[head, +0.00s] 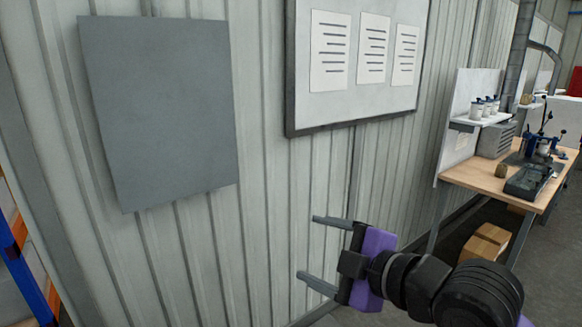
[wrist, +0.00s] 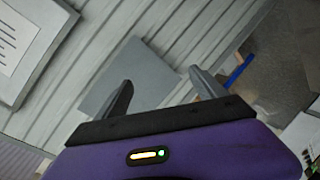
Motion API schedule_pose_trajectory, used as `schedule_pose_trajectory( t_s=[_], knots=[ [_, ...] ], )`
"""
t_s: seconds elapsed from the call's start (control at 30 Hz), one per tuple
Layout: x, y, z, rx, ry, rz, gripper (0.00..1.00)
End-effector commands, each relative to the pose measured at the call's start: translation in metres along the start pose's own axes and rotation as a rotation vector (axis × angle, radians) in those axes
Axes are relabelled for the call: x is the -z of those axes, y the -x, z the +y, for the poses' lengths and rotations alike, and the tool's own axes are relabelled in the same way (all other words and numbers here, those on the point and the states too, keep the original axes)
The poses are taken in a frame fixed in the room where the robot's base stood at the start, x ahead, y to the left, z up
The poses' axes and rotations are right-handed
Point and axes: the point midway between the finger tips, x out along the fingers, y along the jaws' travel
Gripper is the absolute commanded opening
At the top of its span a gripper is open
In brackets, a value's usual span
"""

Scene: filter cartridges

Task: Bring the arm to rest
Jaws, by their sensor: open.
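My gripper (head: 318,252) is purple and black with two grey fingers. In the head view it is at the lower middle, raised in front of the corrugated wall, with its fingers pointing left. The fingers are wide apart and nothing is between them. In the wrist view the gripper (wrist: 163,92) shows the same two fingers spread and empty, with the wall behind them. My arm reaches in from the lower right of the head view.
A grey panel (head: 165,110) and a notice board (head: 352,108) with papers are on the wall. A workbench (head: 490,176) with equipment stands at the right, with cardboard boxes (head: 484,247) by it. Blue and orange racking (head: 22,262) edges the left.

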Motion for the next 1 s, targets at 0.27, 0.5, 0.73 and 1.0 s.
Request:
schedule_pose_trajectory(
  t_s=[0.27,0.5,0.73,1.0],
  knots=[
    [0.017,0.032,0.039,-0.414,-0.488,0.207,0.81],
    [-0.012,0.079,0.025,-0.683,-0.812,0.298,0.81],
    [-0.047,0.128,-0.026,-0.877,-1.021,0.304,0.81],
    [-0.073,0.187,-0.112,-1.007,-1.146,0.225,0.81]
  ],
)
